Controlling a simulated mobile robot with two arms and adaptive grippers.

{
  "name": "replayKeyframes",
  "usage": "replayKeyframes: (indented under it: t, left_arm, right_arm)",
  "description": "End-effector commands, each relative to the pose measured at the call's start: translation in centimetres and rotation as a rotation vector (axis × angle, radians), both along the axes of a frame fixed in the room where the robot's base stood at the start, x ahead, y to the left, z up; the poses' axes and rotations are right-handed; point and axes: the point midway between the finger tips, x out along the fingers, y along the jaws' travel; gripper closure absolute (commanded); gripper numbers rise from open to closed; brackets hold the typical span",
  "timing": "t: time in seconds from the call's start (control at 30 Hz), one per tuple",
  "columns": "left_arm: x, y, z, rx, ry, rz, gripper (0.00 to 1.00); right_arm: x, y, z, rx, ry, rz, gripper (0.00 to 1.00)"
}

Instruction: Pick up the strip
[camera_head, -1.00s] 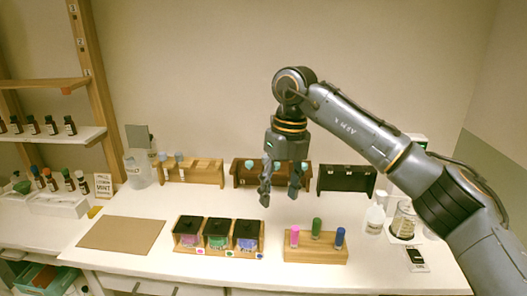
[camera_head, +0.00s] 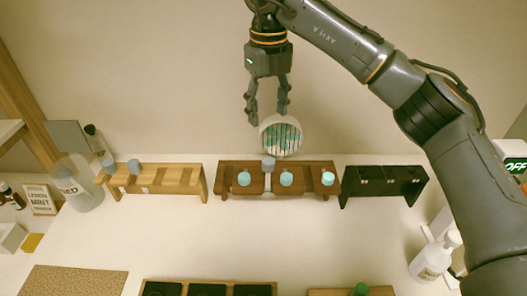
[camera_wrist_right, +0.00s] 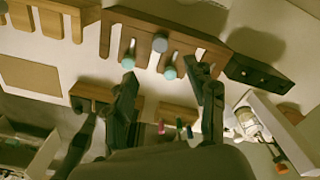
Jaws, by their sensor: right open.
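My right gripper (camera_head: 268,112) hangs open in the head view, above the back racks. A round, white-rimmed thing with thin pale stripes (camera_head: 280,134) shows just below its fingertips; I cannot tell what it is or whether they touch. I cannot single out a strip. In the right wrist view the open fingers (camera_wrist_right: 172,88) frame part of the dark brown rack and its teal-capped bottles, with nothing seen gripped. My left gripper is not in view.
The brown rack (camera_head: 228,168) holds several capped bottles, one grey-capped. A light wooden rack (camera_head: 185,180) stands left, a black rack (camera_head: 360,188) right. A white pump bottle (camera_head: 432,262) stands by my right arm. A brown mat (camera_head: 75,283) lies front left. The table's middle is clear.

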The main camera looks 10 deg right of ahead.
Motion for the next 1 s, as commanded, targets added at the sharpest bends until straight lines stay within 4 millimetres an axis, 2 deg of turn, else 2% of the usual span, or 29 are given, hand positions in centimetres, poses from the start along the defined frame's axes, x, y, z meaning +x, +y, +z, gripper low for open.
replayKeyframes:
  t: [0.4,0.67,0.8,1.0]
  left_arm:
    - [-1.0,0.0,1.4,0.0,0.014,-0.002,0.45]
    - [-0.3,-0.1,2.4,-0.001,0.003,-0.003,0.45]
    - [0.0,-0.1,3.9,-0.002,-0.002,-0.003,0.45]
    - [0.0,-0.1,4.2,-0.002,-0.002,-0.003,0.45]
  right_arm:
    - [-0.1,0.0,-7.2,-0.001,0.004,0.0,0.44]
    - [-0.1,-0.1,-9.1,-0.001,0.004,0.0,0.44]
    - [-0.1,-0.1,-11.1,0.0,0.005,0.0,0.44]
    - [-0.1,-0.1,-13.3,0.0,0.002,0.001,0.44]
